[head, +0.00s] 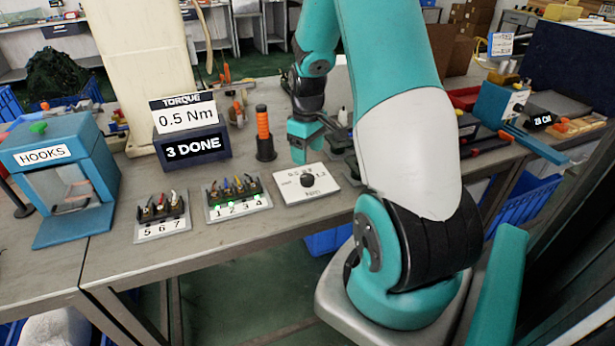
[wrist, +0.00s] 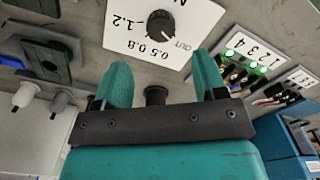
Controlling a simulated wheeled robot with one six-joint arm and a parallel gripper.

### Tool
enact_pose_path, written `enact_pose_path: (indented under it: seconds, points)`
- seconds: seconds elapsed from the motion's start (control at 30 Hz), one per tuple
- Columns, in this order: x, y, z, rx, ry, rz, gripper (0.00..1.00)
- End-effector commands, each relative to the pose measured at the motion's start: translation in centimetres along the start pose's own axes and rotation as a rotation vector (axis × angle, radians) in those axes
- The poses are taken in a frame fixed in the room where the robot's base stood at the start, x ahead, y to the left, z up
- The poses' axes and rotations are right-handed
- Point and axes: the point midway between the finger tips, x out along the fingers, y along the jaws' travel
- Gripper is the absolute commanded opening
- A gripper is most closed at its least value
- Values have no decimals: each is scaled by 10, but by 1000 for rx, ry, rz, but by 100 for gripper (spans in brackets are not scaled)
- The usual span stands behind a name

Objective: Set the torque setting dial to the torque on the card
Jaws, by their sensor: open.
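The torque dial is a black round knob (head: 307,180) on a white plate (head: 322,193) lying on the bench; it also shows in the wrist view (wrist: 159,23). Its plate prints 0.5, 0.8, 1.2 and OUT. A pale mark on the knob seems to point toward OUT. The torque card (head: 187,116) reads 0.5 Nm and stands on a dark box showing 3 DONE (head: 193,147). My gripper (head: 303,155) is open and empty, behind the dial plate and apart from it. In the wrist view its fingers (wrist: 162,70) spread below the knob, with nothing between their tips.
Left of the dial plate are terminal blocks numbered 1 to 4 (head: 240,206) and 5 to 7 (head: 162,228). An orange-handled tool (head: 263,125) stands upright in a black holder near my gripper. A blue HOOKS box (head: 90,155) is at the left. Bare bench lies in front.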

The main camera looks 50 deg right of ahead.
Motion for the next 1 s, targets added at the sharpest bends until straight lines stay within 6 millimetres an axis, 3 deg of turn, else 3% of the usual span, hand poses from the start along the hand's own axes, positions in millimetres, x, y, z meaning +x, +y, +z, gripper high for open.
enact_pose_path:
  seconds: [0.2, 0.4, 0.8, 0.83, 1.0]
  points:
    - [49, -1, 0, 0, -3, -3, 65]
    - [75, -1, 0, 0, -1, -1, 65]
    - [83, 0, 0, 0, 1, 0, 65]
    - [83, 0, 0, 0, 1, 0, 63]
    - [83, 0, 0, 0, 1, 0, 24]
